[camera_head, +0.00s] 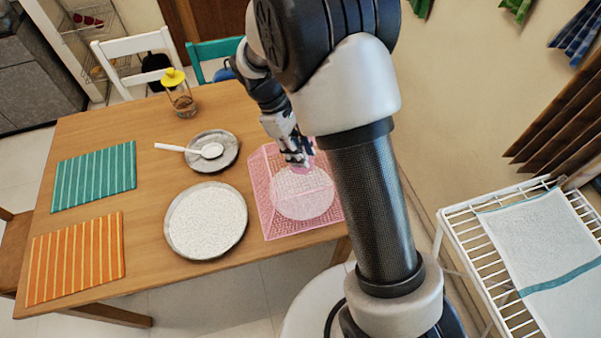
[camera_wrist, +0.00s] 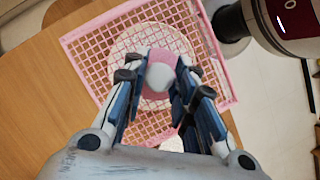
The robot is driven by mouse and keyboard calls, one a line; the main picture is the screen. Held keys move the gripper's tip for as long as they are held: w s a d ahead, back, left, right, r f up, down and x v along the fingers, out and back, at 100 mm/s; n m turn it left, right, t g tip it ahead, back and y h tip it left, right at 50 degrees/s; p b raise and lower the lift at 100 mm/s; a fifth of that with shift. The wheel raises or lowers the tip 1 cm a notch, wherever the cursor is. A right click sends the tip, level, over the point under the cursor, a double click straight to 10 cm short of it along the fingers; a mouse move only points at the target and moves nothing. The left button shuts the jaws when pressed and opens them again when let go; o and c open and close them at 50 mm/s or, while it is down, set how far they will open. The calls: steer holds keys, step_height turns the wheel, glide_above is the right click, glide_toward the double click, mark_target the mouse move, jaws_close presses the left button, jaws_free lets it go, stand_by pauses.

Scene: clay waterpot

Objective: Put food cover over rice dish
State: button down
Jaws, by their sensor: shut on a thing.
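The food cover (camera_head: 268,212) is a pink mesh dome with a square base, at the right end of the wooden table. My gripper (camera_head: 297,160) is above its top. In the wrist view my gripper (camera_wrist: 159,80) has its fingers closed around the pink and white knob of the food cover (camera_wrist: 90,50). A pale round shape shows at the cover; I cannot tell whether it is part of it or under it. The rice dish (camera_head: 206,220), a grey-rimmed round plate full of white rice, lies uncovered to the left of the cover, apart from it.
A smaller grey plate (camera_head: 228,158) with a white spoon (camera_head: 180,149) lies behind the rice dish. A yellow-lidded jar (camera_head: 180,98) stands farther back. Teal (camera_head: 95,177) and orange (camera_head: 75,257) striped mats lie left. A white rack (camera_head: 460,232) stands off the table at right.

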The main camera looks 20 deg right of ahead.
mark_target(300, 170)
step_height(300, 170, down, 7)
steer(key=shift+f+b, duration=0.15)
steer(key=shift+b, duration=0.75)
steer(key=shift+f, duration=0.35)
steer(key=c, duration=1.3)
jaws_free()
